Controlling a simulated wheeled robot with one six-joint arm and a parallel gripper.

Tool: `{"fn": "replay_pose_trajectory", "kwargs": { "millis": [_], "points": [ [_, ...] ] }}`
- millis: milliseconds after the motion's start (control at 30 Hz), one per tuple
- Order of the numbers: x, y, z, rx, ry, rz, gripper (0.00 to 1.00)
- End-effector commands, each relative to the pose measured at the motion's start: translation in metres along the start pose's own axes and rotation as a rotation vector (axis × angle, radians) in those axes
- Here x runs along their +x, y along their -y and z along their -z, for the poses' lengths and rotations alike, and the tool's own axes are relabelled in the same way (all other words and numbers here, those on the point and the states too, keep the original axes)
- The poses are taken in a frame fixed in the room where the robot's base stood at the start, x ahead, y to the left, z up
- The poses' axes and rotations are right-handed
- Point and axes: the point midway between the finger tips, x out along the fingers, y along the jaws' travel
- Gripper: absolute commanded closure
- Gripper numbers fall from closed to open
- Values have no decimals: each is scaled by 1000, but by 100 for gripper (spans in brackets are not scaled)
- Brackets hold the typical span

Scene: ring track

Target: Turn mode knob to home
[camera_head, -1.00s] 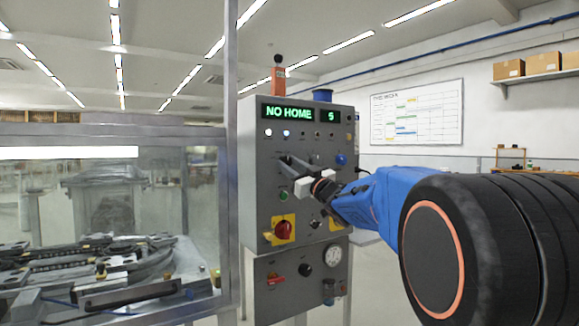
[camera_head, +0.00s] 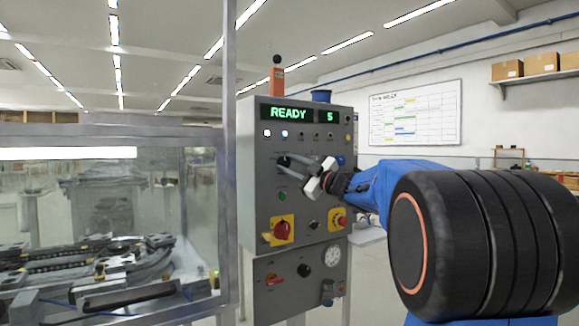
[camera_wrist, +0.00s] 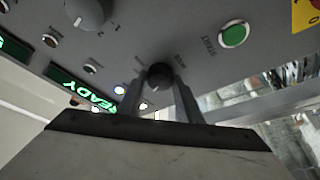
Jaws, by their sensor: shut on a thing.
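The control panel (camera_head: 262,190) stands in the middle of the head view, and its green display (camera_head: 289,114) reads READY, with a 5 in a smaller window. My gripper (camera_head: 283,164) reaches the panel from the right, below the display. In the wrist view, a small dark round knob (camera_wrist: 159,74) sits between my two fingertips, which are shut on it. The word MODE seems to be printed near it, but the lettering is small. In the head view the knob is mostly hidden by my fingers.
A green START button (camera_wrist: 233,35) and a larger grey knob (camera_wrist: 90,12) are near the fingers. A glass-walled enclosure (camera_head: 205,235) with track parts stands left.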

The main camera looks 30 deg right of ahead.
Motion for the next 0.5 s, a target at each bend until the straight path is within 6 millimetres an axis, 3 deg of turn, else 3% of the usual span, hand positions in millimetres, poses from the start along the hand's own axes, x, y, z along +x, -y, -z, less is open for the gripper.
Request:
{"fn": "replay_pose_trajectory", "kwargs": {
  "millis": [367, 400, 467, 500],
  "points": [
    [0, 0, 0, -4, 0, 2, 90],
    [0, 0, 0, -4, 0, 2, 61],
    [0, 0, 0, -4, 0, 2, 49],
    [0, 0, 0, -4, 0, 2, 49]
  ]
}}
